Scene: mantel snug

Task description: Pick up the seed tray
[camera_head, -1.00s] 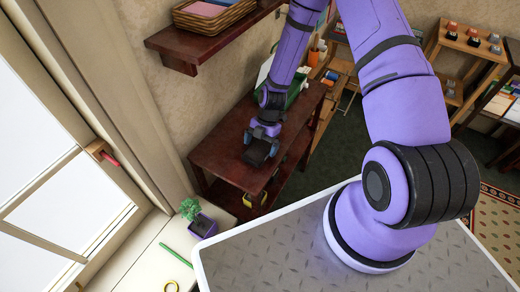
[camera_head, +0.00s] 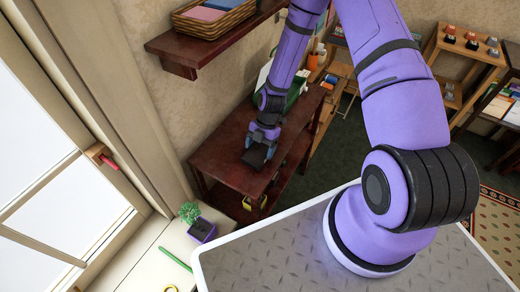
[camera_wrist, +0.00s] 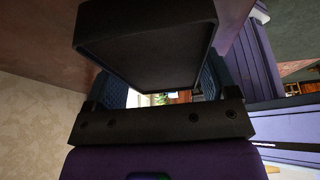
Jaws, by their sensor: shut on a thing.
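The seed tray (camera_head: 256,157) is a small dark, box-like tray at the end of my gripper (camera_head: 262,145), over the front part of the dark red wooden table. In the wrist view the black tray (camera_wrist: 145,50) fills the upper middle, with its raised rim towards the camera. My gripper's blue-padded fingers (camera_wrist: 160,88) stand on both sides of the tray and are shut on it. I cannot tell from these views how far it is above the table top.
The wooden table (camera_head: 215,160) has bare top around the tray. A green container (camera_head: 293,92) stands at its far end. A wall shelf (camera_head: 185,50) with a basket (camera_head: 210,17) is above. A potted plant (camera_head: 200,228) and green stick (camera_head: 175,259) are on the windowsill.

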